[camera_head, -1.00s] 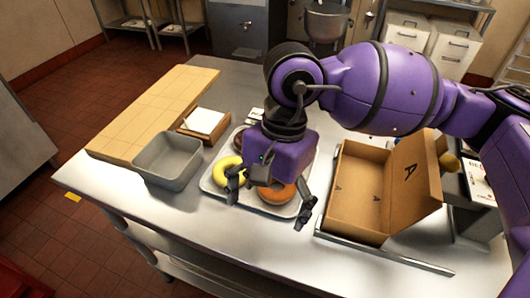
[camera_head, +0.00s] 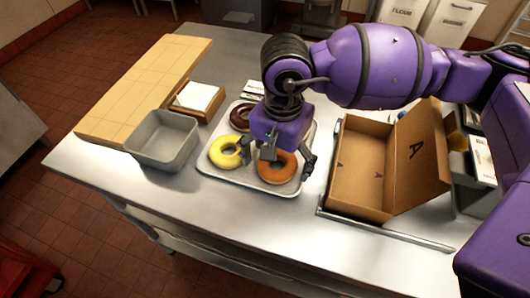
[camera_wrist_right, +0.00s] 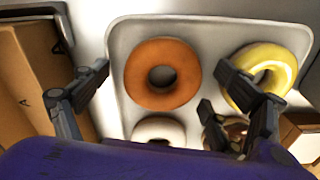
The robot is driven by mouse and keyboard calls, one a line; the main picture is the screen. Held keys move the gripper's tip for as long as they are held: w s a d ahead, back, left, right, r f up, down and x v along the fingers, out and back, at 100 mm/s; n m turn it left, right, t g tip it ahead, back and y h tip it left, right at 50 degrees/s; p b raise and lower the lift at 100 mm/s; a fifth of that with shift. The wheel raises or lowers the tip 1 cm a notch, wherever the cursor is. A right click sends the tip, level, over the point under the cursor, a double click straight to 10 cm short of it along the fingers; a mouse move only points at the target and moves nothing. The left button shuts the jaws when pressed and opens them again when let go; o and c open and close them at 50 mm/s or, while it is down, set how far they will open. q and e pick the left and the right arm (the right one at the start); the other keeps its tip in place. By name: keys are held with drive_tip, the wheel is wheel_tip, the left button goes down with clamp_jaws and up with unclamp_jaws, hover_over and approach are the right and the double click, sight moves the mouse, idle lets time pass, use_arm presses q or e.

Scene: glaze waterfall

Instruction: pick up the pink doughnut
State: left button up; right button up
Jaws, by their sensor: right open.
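No doughnut shows as clearly pink. A pale, whitish doughnut (camera_wrist_right: 160,130) is at the lower edge of the right wrist view, partly hidden by my gripper body; its exact colour is hard to tell. An orange-brown doughnut (camera_head: 277,166), a yellow one (camera_head: 224,152) and a dark chocolate one (camera_head: 240,117) lie on a light tray (camera_head: 215,181). The orange-brown (camera_wrist_right: 163,75) and yellow (camera_wrist_right: 268,73) ones also show in the wrist view. My right gripper (camera_head: 278,158) is open and empty above the tray, its fingers spread around the orange-brown doughnut's position. My left gripper is out of view.
An open cardboard box (camera_head: 358,168) stands right of the tray, its lid raised. A grey bin (camera_head: 163,140), a small box with white paper (camera_head: 196,96) and a wooden board (camera_head: 150,85) are to the left. The table front (camera_head: 200,212) is clear.

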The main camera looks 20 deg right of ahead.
drive_tip(key=c, duration=1.3)
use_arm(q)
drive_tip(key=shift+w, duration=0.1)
use_arm(e)
drive_tip(key=shift+r, duration=0.65)
drive_tip(key=s+a+r+b, duration=0.1)
drive_tip(key=s+a+r, duration=0.85)
drive_tip(key=r, duration=0.25)
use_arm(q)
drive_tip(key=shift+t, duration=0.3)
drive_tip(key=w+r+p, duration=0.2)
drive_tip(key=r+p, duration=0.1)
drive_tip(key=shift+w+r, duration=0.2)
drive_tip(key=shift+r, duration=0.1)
use_arm(e)
drive_tip(key=r, duration=0.7)
drive_tip(key=shift+s+a+r, duration=0.1)
drive_tip(key=shift+a+r, duration=0.2)
drive_tip(key=shift+r, duration=0.1)
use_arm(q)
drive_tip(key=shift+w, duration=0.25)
